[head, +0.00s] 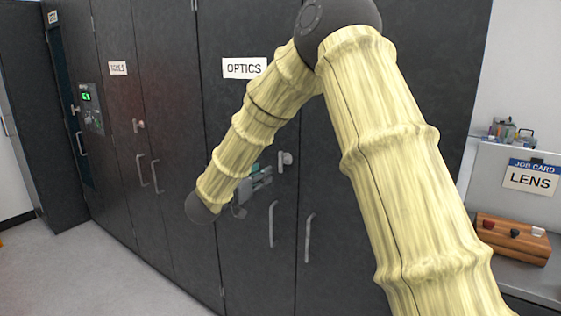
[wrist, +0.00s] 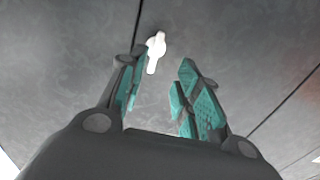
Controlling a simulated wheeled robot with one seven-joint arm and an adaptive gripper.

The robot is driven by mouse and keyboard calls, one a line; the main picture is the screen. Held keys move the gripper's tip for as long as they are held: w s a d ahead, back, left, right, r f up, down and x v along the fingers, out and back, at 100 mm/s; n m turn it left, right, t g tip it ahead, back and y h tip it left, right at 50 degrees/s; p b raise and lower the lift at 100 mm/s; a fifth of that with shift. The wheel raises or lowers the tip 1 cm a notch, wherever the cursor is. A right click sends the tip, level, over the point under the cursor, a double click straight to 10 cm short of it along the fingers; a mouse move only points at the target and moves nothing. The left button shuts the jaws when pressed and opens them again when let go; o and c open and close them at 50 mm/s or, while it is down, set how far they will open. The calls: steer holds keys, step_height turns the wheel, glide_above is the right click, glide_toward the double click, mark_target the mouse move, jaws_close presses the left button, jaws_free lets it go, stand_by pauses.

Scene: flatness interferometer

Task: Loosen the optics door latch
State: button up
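The optics door latch (head: 286,160) is a small pale metal turn-handle on the dark cabinet, below and right of the OPTICS sign (head: 244,68). In the wrist view the latch (wrist: 155,50) shows as a bright white piece, its lever pointing down, beside the door seam. My gripper (head: 260,178) is just left of the latch in the head view, partly hidden by my sleeved arm. In the wrist view my gripper (wrist: 160,82) is open, with its teal-padded fingers apart and nothing between them. The latch lies beyond the fingertips, nearer the left finger; no contact shows.
Door pull handles (head: 272,224) stick out below the latch. Another cabinet with a similar latch (head: 138,126) stands to the left. At right, a bench holds a wooden block (head: 512,240) and a LENS job card (head: 531,176).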

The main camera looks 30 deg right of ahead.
mark_target(279, 161)
steer(key=shift+m+g, duration=0.3)
steer(key=x, duration=0.3)
steer(key=r+p+x, duration=0.1)
steer(key=x, duration=0.3)
steer(key=p+x, duration=0.1)
steer(key=x, duration=0.3)
steer(key=shift+s+r, duration=0.1)
steer(key=shift+r, duration=0.15)
steer(key=shift+c, duration=0.2)
jaws_close()
